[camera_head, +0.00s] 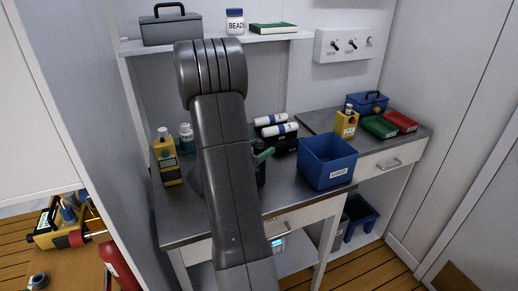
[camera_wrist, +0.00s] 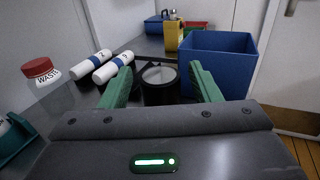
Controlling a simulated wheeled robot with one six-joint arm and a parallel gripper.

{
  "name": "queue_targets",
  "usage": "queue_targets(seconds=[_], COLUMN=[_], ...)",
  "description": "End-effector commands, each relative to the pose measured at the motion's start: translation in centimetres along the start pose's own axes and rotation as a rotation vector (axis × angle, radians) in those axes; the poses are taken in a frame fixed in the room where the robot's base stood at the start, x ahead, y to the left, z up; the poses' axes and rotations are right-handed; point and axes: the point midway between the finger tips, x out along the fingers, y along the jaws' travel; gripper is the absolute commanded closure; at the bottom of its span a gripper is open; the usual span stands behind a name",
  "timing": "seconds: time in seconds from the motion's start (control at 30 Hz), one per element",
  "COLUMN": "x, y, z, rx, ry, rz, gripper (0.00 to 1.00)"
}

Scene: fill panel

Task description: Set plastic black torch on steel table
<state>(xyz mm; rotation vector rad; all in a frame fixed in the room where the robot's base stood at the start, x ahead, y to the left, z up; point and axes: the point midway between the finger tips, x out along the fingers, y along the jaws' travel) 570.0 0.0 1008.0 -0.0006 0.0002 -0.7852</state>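The black torch (camera_wrist: 158,92) stands upright on the steel table (camera_head: 186,229), its round grey lens face up. In the wrist view it sits between and slightly beyond the green fingertips of my gripper (camera_wrist: 162,84), with a gap on both sides. My gripper is open and empty. In the head view my gripper (camera_head: 263,156) is low over the table, and part of the dark torch (camera_head: 261,175) shows below it. My arm hides much of the table there.
A blue bin (camera_head: 327,163) stands close to the right of the torch. White cylinders (camera_head: 280,129) lie on a black holder behind. A yellow meter (camera_head: 167,163) and a bottle (camera_head: 187,137) stand at left. The table's front strip is clear. A shelf (camera_head: 215,42) runs above.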

Motion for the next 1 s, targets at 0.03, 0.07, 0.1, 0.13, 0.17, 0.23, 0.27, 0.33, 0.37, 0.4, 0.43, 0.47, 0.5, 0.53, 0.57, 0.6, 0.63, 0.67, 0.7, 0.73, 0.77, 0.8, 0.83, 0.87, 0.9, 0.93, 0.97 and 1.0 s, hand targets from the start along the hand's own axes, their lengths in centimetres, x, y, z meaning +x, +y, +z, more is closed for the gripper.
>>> queue_targets(seconds=[0.03, 0.07, 0.1, 0.13, 0.17, 0.23, 0.27, 0.33, 0.37, 0.4, 0.43, 0.47, 0.5, 0.53, 0.57, 0.6, 0.63, 0.67, 0.7, 0.73, 0.77, 0.8, 0.83, 0.87, 0.9, 0.93, 0.97, 1.0], x=[0.0, 0.0, 0.0, 0.0, 0.0, -0.4, -0.8, -1.7, -2.2, -2.9, -3.5, -4.0, -4.7, -5.2, -5.7, -6.4, -6.9, -7.3, -8.0, -8.4, -8.8, -9.4, -9.8, -10.1, -10.5, -10.8, -11.0, -11.3], y=[0.0, 0.0, 0.0, 0.0, 0.0, 0.1, 0.1, 0.2, 0.2, 0.1, 0.1, 0.1, 0.2, 0.2, 0.2, 0.1, 0.1, 0.1, 0.2, 0.1, 0.1, 0.1, 0.1, 0.1, 0.1, 0.1, 0.1, 0.1], z=[0.0, 0.0, 0.1, 0.2, 0.3, 0.2, 0.2, 0.1, 0.1, 0.1, 0.1, 0.1, 0.1, 0.1, 0.1, 0.1, 0.1, 0.1, 0.1, 0.1, 0.1, 0.1, 0.2, 0.2, 0.2, 0.2, 0.2, 0.2], rx=[0.000, 0.000, 0.000, 0.000, 0.000, 0.000, 0.000, 0.001, 0.001, 0.000, -0.001, 0.000, 0.001, 0.001, 0.001, 0.000, 0.000, 0.000, 0.001, 0.001, 0.001, 0.001, 0.001, 0.001, 0.001, 0.001, 0.000, 0.000], ry=[0.000, 0.000, 0.000, 0.000, 0.000, 0.000, 0.000, 0.000, 0.001, 0.000, 0.000, 0.000, 0.000, 0.000, 0.000, 0.000, 0.000, 0.000, 0.000, 0.000, -0.001, 0.000, 0.000, 0.000, 0.000, 0.000, 0.000, 0.000], rz=[0.000, 0.000, 0.000, 0.000, 0.000, 0.002, 0.003, 0.005, 0.006, 0.005, 0.006, 0.005, 0.007, 0.006, 0.007, 0.005, 0.006, 0.005, 0.006, 0.005, 0.006, 0.004, 0.005, 0.004, 0.004, 0.004, 0.003, 0.002], gripper=[0.43, 0.43, 0.43, 0.43, 0.43, 0.43, 0.43, 0.43, 0.43, 0.43, 0.43, 0.43, 0.43, 0.43, 0.43, 0.43, 0.43, 0.43, 0.43, 0.43, 0.43, 0.43, 0.43, 0.43, 0.43, 0.43, 0.43, 0.43])
